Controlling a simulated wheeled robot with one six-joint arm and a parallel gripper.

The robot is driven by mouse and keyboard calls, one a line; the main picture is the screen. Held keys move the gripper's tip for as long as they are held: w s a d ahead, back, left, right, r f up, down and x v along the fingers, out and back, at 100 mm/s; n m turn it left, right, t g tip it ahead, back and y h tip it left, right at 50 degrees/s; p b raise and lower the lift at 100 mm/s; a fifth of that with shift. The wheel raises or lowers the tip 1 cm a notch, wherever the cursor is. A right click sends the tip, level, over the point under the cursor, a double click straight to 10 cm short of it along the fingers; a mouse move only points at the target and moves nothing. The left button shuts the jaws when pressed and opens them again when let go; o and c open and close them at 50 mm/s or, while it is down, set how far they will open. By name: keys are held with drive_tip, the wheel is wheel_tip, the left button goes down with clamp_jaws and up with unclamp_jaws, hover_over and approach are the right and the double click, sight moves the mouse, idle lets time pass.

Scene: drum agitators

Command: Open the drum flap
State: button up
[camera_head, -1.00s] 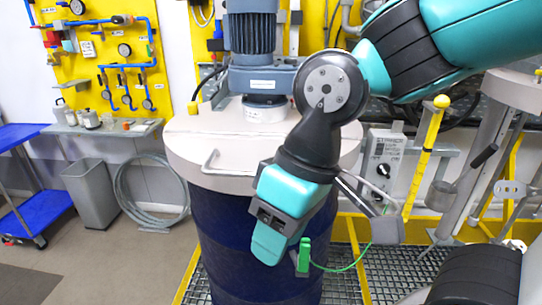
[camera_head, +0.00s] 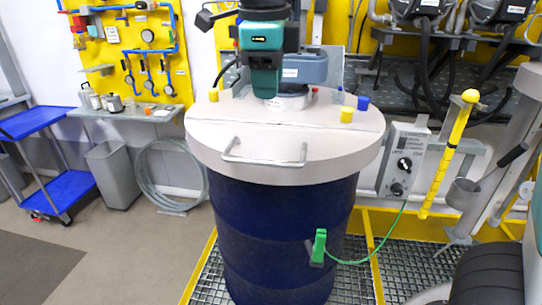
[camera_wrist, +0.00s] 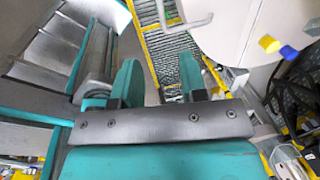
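The blue drum (camera_head: 280,235) stands upright under a pale round lid. The front part of the lid is the flap (camera_head: 330,166), lying flat and closed, with a U-shaped metal handle (camera_head: 264,162) near its front edge. A seam runs across the lid behind it. My gripper (camera_head: 265,88) hangs higher in the picture, in front of the agitator motor, apart from the handle. In the wrist view my gripper's two teal fingers (camera_wrist: 160,78) are apart with nothing between them.
Yellow knobs (camera_head: 346,115) and a blue knob (camera_head: 363,103) stand on the lid. A green clamp (camera_head: 319,246) with a cable sits at the drum's front. A grey control box (camera_head: 402,160) and a yellow rod (camera_head: 448,155) are at right.

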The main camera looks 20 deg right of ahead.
sight(271, 162)
drive_tip(key=w+f, duration=0.1)
drive_tip(key=f, duration=0.4)
drive_tip(key=w+d+f+p, duration=0.1)
drive_tip(key=f, duration=1)
drive_tip(key=shift+w+d+f, duration=0.3)
drive_tip(key=shift+w+d, duration=0.1)
drive_tip(key=shift+c, duration=0.2)
clamp_jaws()
